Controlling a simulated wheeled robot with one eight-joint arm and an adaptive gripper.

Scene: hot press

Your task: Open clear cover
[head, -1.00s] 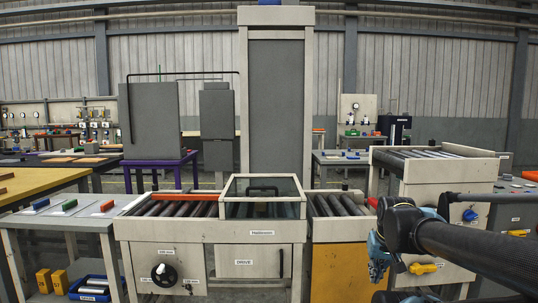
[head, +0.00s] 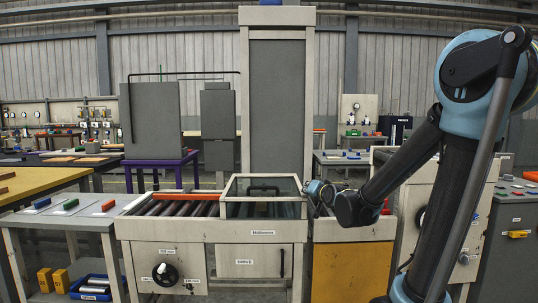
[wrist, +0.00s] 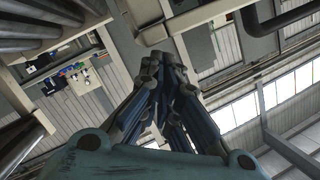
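The clear cover (head: 236,188) lies closed on top of the press bed. It is a pale-framed transparent panel with a black bar handle (head: 264,188) on it. My gripper (head: 312,190) is just right of the cover's right edge, at about the cover's height. Whether it touches the frame cannot be told. In the wrist view my gripper's two fingers (wrist: 164,60) converge with tips together and nothing visible between them. A dark bent bar (wrist: 285,20) at the upper right there looks like the handle, apart from the fingers.
Rollers (head: 180,207) with an orange-red strip lie left of the cover. The tall press column (head: 275,105) stands behind it. A side table (head: 72,221) with small blocks stands at left.

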